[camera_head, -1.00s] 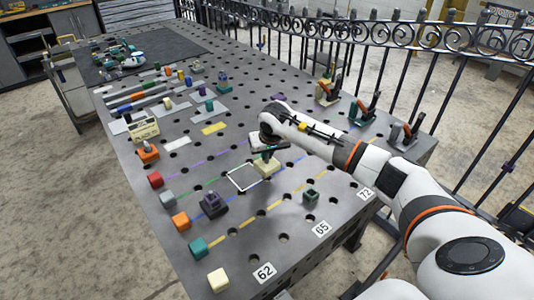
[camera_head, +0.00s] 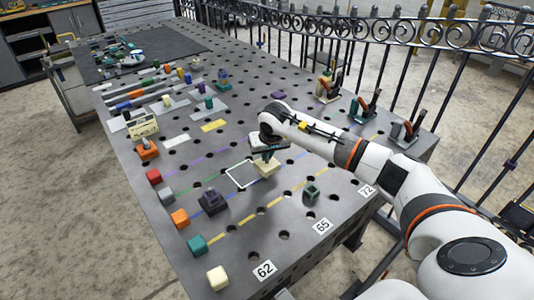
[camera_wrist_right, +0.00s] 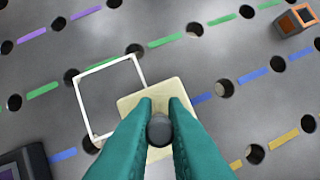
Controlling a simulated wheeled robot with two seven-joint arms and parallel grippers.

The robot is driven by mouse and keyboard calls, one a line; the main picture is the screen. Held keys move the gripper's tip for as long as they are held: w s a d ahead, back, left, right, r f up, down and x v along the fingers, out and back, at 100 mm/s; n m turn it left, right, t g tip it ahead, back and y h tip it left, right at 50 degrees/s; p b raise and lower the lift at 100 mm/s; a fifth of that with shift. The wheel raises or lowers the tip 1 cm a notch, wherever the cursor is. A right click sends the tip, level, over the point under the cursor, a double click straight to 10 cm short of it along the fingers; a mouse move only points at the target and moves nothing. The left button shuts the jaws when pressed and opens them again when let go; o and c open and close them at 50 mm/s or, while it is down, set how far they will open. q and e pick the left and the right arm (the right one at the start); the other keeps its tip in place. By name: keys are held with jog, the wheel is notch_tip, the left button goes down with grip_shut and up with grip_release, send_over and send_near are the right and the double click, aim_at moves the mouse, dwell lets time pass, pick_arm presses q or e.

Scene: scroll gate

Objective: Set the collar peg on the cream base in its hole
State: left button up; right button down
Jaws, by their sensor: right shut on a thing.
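The cream base (camera_head: 265,166) is a pale square block at the right corner of a white square outline in the head view. It also shows in the wrist view (camera_wrist_right: 128,103), under the fingertips and overlapping the outline's lower right corner. My right gripper (camera_head: 266,155) is above it, pointing down. In the wrist view its teal fingers (camera_wrist_right: 160,112) are shut on a dark grey round peg (camera_wrist_right: 159,130), seen end-on. The peg's collar and lower end are hidden, so I cannot tell how it meets the base. My left gripper is not in view.
The white outline (camera_head: 229,175) is left of the base. Coloured cubes line the table's left edge, with an orange one (camera_head: 179,218). Clamps (camera_head: 364,107) stand along the far right side by the railing.

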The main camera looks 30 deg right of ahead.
jog(key=shift+f+b, duration=1.3)
jog(key=shift+f, duration=0.05)
dwell(0.5)
jog(key=c, duration=1.4)
grip_release()
jog(key=shift+s+f, duration=0.1)
jog(key=b+v, duration=0.2)
jog(key=v, duration=1)
